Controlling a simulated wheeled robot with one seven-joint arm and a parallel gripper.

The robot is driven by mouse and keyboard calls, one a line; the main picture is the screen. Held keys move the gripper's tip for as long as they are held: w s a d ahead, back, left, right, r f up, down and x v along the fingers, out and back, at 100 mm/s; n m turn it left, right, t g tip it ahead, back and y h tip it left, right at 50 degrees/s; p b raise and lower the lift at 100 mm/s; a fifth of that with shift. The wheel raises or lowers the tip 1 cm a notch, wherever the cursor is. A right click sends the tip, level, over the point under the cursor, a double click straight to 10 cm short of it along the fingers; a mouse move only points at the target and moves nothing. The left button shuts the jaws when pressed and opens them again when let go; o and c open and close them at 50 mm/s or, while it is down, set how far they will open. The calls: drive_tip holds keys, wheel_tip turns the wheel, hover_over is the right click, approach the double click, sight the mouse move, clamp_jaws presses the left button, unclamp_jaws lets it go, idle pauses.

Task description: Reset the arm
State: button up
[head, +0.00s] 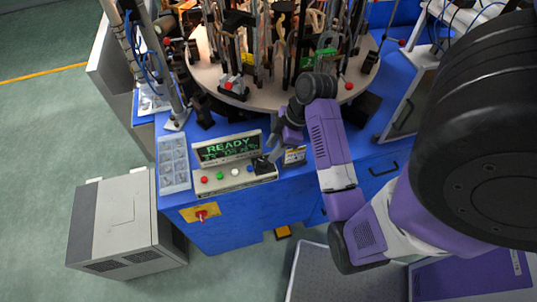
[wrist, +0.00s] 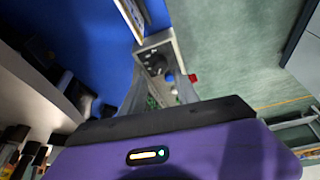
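My gripper (head: 270,158) hangs at the right end of the control panel (head: 228,176) in the head view. In the wrist view its two grey fingers (wrist: 157,92) stand apart with nothing held between them. The panel (wrist: 158,64) shows beyond and between the fingers. Its screen reads "READY" in green, and a red, a green, a white and a blue button sit below. I cannot tell whether the fingertips touch the panel. My purple arm comes in from the right and bends over the front of the blue bench.
A round table (head: 240,92) with several upright fixtures stands behind the panel on the blue bench (head: 232,232). A clear compartment tray (head: 174,163) lies left of the panel. A red knob on a yellow plate (head: 200,213) is on the bench front. A grey box (head: 118,222) stands on the floor.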

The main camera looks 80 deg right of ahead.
drive_tip(key=shift+s+r, duration=0.25)
drive_tip(key=shift+r, duration=0.35)
drive_tip(key=shift+f, duration=0.15)
